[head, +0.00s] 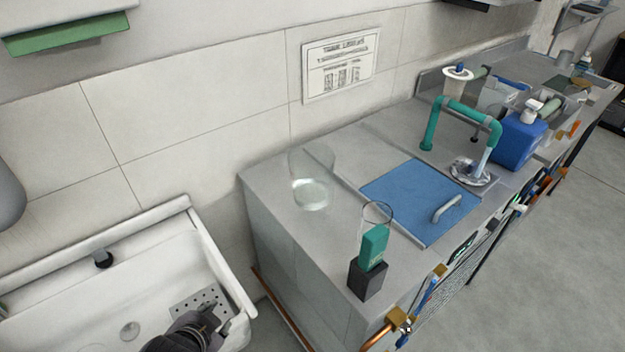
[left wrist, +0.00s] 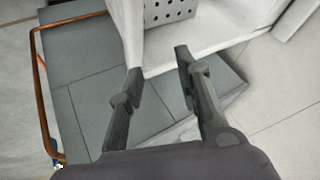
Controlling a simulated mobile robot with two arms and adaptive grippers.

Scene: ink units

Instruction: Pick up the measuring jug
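A clear glass vessel (head: 311,192), which looks like the measuring jug, stands upright at the left end of the grey counter (head: 330,225). A second clear vessel (head: 375,214) with a teal part stands on a dark block near the counter's front corner; I cannot tell which vessel is the jug. My left gripper (head: 212,322) is low over the white sink's right side, left of the counter and apart from both vessels. In the left wrist view its two fingers (left wrist: 158,60) are spread with nothing between them. Neither vessel shows there. My right gripper is out of view.
The white sink (head: 60,305) stands left of the counter. A blue panel (head: 405,200) with a handle and a teal tap (head: 465,108) lie to the right. A blue container (head: 520,138) stands farther back. Copper pipe (head: 285,318) runs along the counter's side.

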